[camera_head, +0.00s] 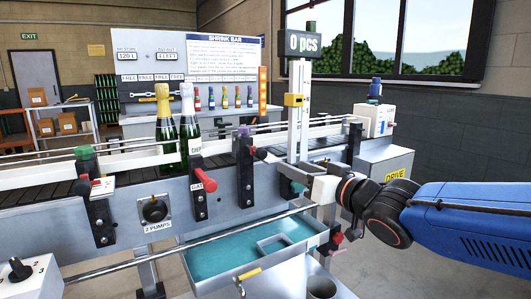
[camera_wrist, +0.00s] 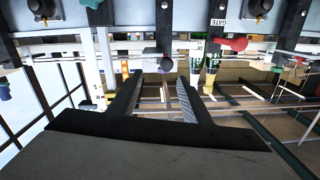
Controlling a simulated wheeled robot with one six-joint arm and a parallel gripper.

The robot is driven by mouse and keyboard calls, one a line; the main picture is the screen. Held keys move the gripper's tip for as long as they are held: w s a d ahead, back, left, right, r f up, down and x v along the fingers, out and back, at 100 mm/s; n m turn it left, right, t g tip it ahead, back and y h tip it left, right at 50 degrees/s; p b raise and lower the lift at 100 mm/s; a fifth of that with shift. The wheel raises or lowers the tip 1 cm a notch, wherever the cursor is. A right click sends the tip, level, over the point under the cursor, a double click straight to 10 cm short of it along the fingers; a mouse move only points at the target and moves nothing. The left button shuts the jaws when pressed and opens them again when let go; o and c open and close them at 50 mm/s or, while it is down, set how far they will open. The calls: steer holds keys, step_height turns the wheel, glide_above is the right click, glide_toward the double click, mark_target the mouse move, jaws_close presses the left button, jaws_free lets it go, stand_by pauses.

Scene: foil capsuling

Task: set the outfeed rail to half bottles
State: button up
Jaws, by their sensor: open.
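The long conveyor (camera_head: 130,180) has pale guide rails along it. A black bracket with a purple top knob (camera_head: 243,130) and a red side knob (camera_head: 260,153) stands right of the bottles. A similar bracket with a green top knob (camera_head: 85,150) is further left. No label marks either as the outfeed rail. My gripper (camera_head: 285,171) is right of the purple-knobbed bracket, in front of the post, apart from it. In the upside-down wrist view my gripper (camera_wrist: 158,86) is open and empty.
A white post (camera_head: 298,115) with a yellow block rises beside my gripper. A teal tray (camera_head: 235,262) and a long silver bar (camera_head: 200,240) lie below.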

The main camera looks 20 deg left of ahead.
mark_target(254, 149)
steer(key=shift+y, duration=0.3)
steer(key=x, duration=1.2)
steer(key=s+x, duration=0.1)
steer(key=x, duration=0.4)
steer(key=shift+w+a, duration=0.25)
steer(key=shift+a, duration=0.45)
